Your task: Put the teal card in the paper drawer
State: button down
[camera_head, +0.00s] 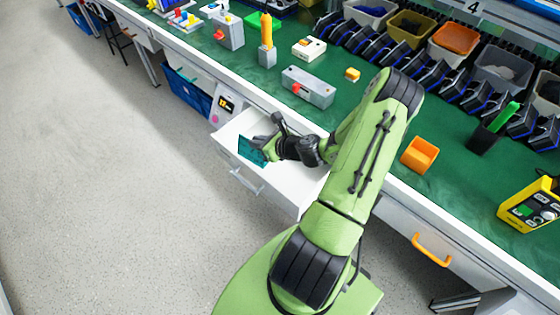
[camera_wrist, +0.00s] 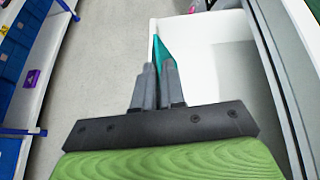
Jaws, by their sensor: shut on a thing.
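The teal card (camera_head: 252,151) is held in my gripper (camera_head: 268,145), over the front left part of the open white drawer (camera_head: 285,187). In the wrist view the teal card (camera_wrist: 165,62) sticks out past the fingertips of my gripper (camera_wrist: 158,72), which are shut on it. The card stands on edge, close to the drawer's front wall. The drawer (camera_wrist: 222,75) shows to the right of the card and its inside looks empty where visible. I cannot tell whether the card touches the drawer floor.
A closed drawer with an orange handle (camera_head: 432,249) is at the right. The floor (camera_head: 110,160) to the left is clear.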

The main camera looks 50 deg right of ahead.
jog(key=d+f+b, duration=0.1)
jog(key=f, duration=0.2)
jog(key=s+d+f+m+h+b, duration=0.1)
jog(key=d+f+b, duration=0.1)
jog(key=f, duration=0.2)
jog(key=s+d+f+m+b, duration=0.1)
jog(key=f+b, duration=0.1)
jog(key=f, duration=0.2)
jog(key=shift+d+f+h, duration=0.15)
jog(key=shift+d+h, duration=0.05)
jog(key=shift+h, duration=0.2)
jog(key=c, duration=1.2)
grip_release()
